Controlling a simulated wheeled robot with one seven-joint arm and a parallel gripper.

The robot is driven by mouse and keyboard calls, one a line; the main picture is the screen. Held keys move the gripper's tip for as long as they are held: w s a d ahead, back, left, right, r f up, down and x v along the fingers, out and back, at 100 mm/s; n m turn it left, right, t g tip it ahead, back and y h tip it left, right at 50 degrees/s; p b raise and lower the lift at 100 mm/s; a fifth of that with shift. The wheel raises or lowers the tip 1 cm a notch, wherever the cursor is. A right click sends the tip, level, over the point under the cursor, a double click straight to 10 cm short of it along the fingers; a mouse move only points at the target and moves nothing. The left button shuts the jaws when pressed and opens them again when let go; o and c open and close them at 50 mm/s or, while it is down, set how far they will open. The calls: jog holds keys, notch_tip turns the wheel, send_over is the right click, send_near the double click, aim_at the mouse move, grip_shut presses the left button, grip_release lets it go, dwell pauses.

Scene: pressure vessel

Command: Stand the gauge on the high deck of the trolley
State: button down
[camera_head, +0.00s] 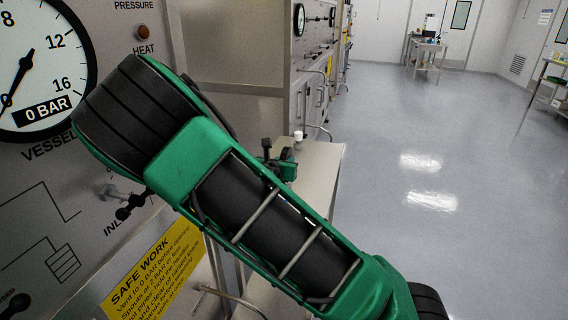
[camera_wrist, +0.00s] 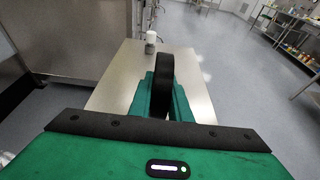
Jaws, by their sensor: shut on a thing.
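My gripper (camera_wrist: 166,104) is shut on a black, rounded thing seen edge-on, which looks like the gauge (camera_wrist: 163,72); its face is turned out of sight. The gauge stands upright between the green fingers. Behind it in the wrist view is the bare steel top of the trolley (camera_wrist: 112,84); I cannot tell whether the gauge touches it. In the head view my gripper (camera_head: 279,166) shows small over the trolley's steel deck (camera_head: 321,158), partly hidden by my arm, and the gauge cannot be made out clearly there.
A small white-topped grey cylinder (camera_wrist: 151,40) stands near the deck's far edge. The vessel panel with its big dial (camera_head: 40,60) and yellow safety sign (camera_head: 150,272) is close on the left. Steel cabinets (camera_head: 245,70) stand behind. The floor on the right is clear.

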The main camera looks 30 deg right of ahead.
dwell(0.3)
jog(key=c, duration=2.1)
grip_release()
jog(key=shift+f, duration=0.2)
jog(key=o, duration=0.5)
jog(key=shift+c, duration=0.2)
jog(key=shift+r, duration=0.1)
